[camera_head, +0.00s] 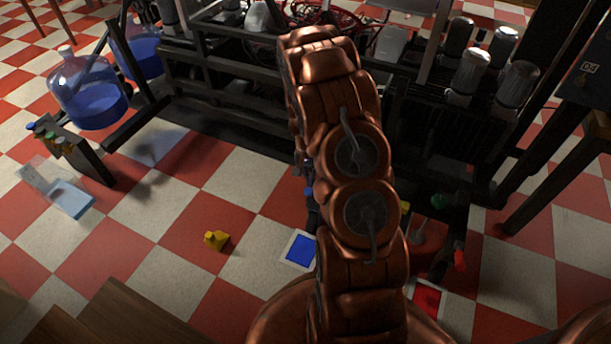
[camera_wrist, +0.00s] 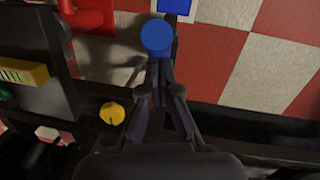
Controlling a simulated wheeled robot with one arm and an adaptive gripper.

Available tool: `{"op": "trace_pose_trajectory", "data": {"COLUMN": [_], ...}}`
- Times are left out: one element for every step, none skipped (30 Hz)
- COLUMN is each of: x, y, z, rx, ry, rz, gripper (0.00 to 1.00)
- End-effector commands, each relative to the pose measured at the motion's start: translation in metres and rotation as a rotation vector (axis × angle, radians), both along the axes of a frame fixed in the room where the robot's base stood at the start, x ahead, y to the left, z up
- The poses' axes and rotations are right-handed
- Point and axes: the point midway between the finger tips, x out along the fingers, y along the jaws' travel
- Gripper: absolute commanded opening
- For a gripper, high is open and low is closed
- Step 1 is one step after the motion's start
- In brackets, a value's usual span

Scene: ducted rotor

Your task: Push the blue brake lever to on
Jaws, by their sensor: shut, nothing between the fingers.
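The blue brake lever shows its round blue knob (camera_wrist: 157,36) at the top middle of the wrist view. A small bit of blue also shows beside my arm in the head view (camera_head: 308,191). My gripper (camera_wrist: 162,80) is shut and empty, with its dark fingers pointing at the knob. The fingertips lie just below the knob in the picture; I cannot tell whether they touch the lever. My arm hides the gripper and most of the lever in the head view. The lever's shaft and any on mark cannot be made out.
A blue square with a white border (camera_head: 299,250) lies on the checkered floor. A red knob (camera_head: 459,260) and a green knob (camera_head: 440,201) stand right of my arm. A yellow knob (camera_wrist: 112,112) is left of my fingers. A yellow object (camera_head: 216,240) sits on open floor.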

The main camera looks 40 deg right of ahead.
Motion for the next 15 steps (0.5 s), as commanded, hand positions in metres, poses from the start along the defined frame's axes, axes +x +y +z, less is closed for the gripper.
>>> {"op": "trace_pose_trajectory", "data": {"x": [-0.006,-0.008,-0.008,-0.01,-0.011,-0.012,-0.012,-0.013,-0.013,-0.015,-0.015,-0.015,-0.016,-0.016,-0.016], "y": [0.002,0.002,0.002,0.003,0.005,0.006,0.007,0.008,0.01,0.011,0.013,0.014,0.015,0.016,0.017], "z": [0.0,0.0,-0.001,-0.002,-0.003,-0.004,-0.004,-0.004,-0.005,-0.006,-0.007,-0.008,-0.009,-0.01,-0.011], "rx": [-0.02,-0.037,-0.059,-0.074,-0.088,-0.11,-0.125,-0.141,-0.16,-0.173,-0.187,-0.207,-0.213,-0.209,-0.208], "ry": [-0.004,-0.011,-0.024,-0.029,-0.036,-0.048,-0.055,-0.064,-0.074,-0.079,-0.086,-0.096,-0.1,-0.1,-0.099], "rz": [-0.004,-0.006,-0.008,-0.009,-0.011,-0.012,-0.012,-0.012,-0.01,-0.012,-0.012,-0.01,-0.012,-0.013,-0.013], "gripper": [0.0,0.0,0.0,0.0,0.0,0.0,0.0,0.0,0.0,0.0,0.0,0.0,0.0,0.0,0.0]}}
